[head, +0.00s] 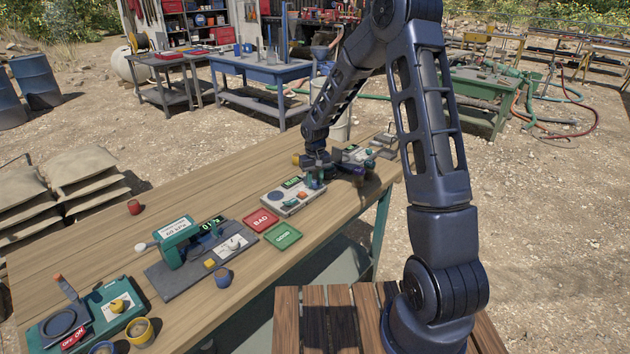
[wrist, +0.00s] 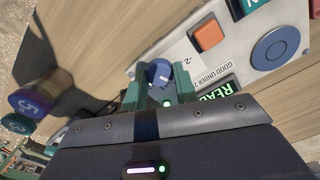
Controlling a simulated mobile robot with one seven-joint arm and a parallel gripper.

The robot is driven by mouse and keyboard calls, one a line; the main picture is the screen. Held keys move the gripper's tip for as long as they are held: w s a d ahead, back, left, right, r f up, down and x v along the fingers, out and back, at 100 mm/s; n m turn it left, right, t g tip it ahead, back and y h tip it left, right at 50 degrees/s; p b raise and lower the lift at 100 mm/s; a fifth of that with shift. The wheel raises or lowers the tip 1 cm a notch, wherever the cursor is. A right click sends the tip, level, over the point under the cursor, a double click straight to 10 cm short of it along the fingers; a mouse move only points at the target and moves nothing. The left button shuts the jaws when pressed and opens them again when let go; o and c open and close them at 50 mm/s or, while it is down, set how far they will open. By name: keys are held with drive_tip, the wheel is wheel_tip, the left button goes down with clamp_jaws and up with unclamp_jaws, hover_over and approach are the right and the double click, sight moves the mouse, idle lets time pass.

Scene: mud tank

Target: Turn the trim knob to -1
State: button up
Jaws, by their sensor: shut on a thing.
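The trim knob (wrist: 160,70) is a small blue knob with a white mark, on a light grey panel (wrist: 178,52) in the wrist view. A "-2" label is printed on the panel just right of the knob. My gripper (wrist: 158,84) has its green fingers on either side of the knob and is shut on it. In the head view my gripper (head: 318,178) is at the right end of the grey device (head: 280,203), and the knob is hidden there. The knob's exact setting cannot be read.
The panel has an orange button (wrist: 208,34), a round blue pad (wrist: 275,48) and a lit green display (wrist: 218,93). A red BAD plate (head: 260,220) and green GOOD plate (head: 283,236) lie nearby. A green-topped gauge (head: 176,240) stands left on the wooden table (head: 110,243).

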sight(315, 183)
drive_tip(key=shift+n, duration=0.8)
drive_tip(key=o, duration=1)
wheel_tip(315, 183, up, 11)
drive_tip(key=shift+f, duration=0.1)
